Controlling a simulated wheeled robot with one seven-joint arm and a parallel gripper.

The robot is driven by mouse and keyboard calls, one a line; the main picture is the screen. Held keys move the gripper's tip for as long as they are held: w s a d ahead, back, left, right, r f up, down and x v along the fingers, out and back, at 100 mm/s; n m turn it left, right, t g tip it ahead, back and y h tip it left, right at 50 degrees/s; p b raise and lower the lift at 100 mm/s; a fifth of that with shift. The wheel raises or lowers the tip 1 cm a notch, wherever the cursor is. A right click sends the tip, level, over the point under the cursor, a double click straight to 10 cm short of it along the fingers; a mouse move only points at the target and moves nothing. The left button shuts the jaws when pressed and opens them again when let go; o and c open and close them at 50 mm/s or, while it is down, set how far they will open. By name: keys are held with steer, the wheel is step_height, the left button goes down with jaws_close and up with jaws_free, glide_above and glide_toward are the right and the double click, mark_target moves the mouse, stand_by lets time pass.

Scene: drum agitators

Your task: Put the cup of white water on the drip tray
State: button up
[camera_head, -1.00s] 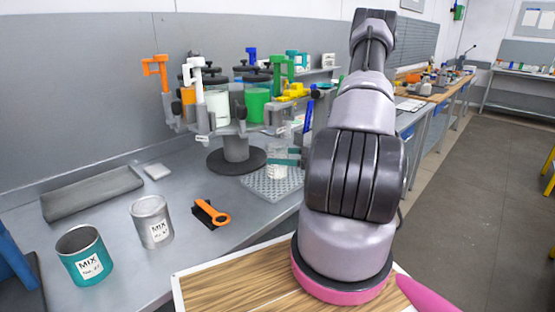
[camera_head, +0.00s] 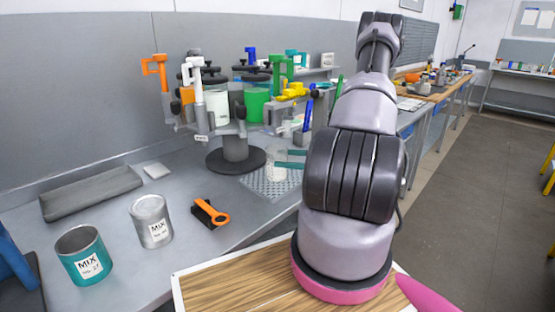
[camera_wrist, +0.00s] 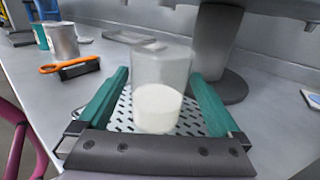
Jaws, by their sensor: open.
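The clear cup of white water (camera_wrist: 158,105) stands upright on the perforated drip tray (camera_wrist: 188,122) in the wrist view. My gripper (camera_wrist: 158,88) is open, with one teal finger on each side of the cup and a gap on both sides. In the head view the cup (camera_head: 276,171) is small, on the grey drip tray (camera_head: 262,187) under the drum stand.
The drum stand (camera_head: 235,150), with white and green drums and coloured taps, rises just behind the tray.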

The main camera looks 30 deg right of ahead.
steer(key=v, duration=0.9)
steer(key=shift+s+d, duration=0.15)
